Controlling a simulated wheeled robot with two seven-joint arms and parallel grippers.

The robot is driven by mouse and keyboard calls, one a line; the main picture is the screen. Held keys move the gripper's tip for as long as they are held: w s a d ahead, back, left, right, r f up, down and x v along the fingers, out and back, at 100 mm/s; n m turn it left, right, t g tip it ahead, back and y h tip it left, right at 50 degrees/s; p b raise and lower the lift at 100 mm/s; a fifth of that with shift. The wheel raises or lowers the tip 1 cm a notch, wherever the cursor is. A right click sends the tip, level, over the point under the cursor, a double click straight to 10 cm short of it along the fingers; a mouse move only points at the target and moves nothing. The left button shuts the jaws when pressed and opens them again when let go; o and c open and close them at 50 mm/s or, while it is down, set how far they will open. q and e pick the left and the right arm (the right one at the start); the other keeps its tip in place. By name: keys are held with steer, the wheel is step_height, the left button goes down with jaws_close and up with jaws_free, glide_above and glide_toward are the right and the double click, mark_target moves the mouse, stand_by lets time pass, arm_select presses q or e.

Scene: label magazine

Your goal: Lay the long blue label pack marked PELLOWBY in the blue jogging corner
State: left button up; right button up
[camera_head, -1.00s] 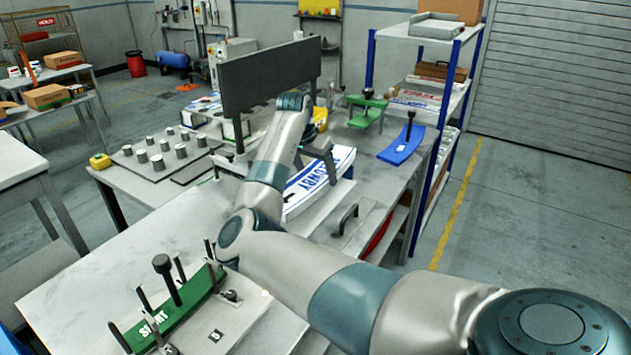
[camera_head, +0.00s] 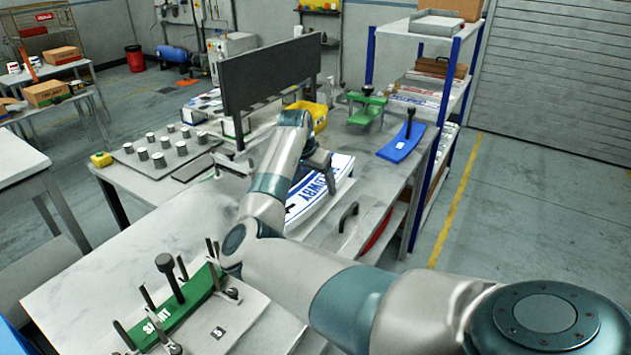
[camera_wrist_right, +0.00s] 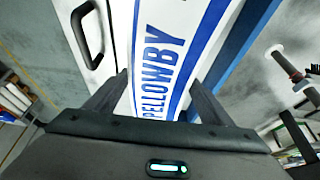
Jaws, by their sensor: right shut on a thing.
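The long PELLOWBY label pack (camera_head: 342,168) is white with blue bands and blue lettering. It lies on the right part of the workbench in the head view, partly behind my right forearm. My right gripper (camera_head: 320,172) is down at the pack, its fingers shut on it. In the right wrist view the gripper's two fingers (camera_wrist_right: 155,105) straddle the pack (camera_wrist_right: 165,65), one at each long side. A blue strip (camera_wrist_right: 236,45) runs along the pack's right side there. I cannot tell whether it is the blue jogging corner. My left gripper is not in view.
A green curved plate marked SHORT (camera_head: 180,322), with a black knob and upright pins, stands at the front left. A blue curved piece with a black knob (camera_head: 398,150) lies at the right. A dark upright panel (camera_head: 275,75) stands behind my arm. A black handle (camera_head: 348,215) is near the pack.

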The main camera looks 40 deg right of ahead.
steer(key=shift+f, duration=0.2)
steer(key=o, duration=1.7)
steer(key=shift+r, duration=0.1)
steer(key=shift+r, duration=0.25)
steer(key=b+v, duration=0.3)
steer(key=v, duration=0.9)
steer(key=shift+s+f, duration=0.15)
